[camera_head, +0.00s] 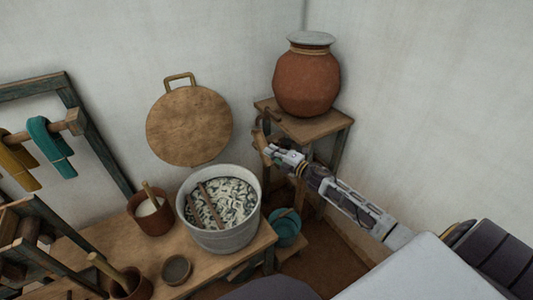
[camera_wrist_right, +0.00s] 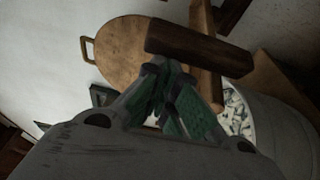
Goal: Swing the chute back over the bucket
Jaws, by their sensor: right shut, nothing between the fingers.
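The bucket (camera_head: 228,242) is pale grey and holds a mottled white and dark mass with sticks in it. It stands on the wooden bench, and its wall shows at the right of the right wrist view (camera_wrist_right: 290,130). A brown wooden piece, which looks like the chute (camera_head: 262,140), stands by the pot stand, up and right of the bucket; my arm partly hides it. A dark wooden bar (camera_wrist_right: 195,42) crosses close ahead in the wrist view. My right gripper (camera_head: 270,151) is shut and empty beside this wood; whether they touch is unclear. My left gripper is out of view.
A clay pot (camera_head: 306,85) with a grey lid stands on a wooden stand (camera_head: 325,127) in the corner. A round wooden board (camera_head: 190,125) leans on the wall. A brown cup (camera_head: 152,218), small bowl (camera_head: 177,268) and teal pail (camera_head: 286,230) surround the bucket.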

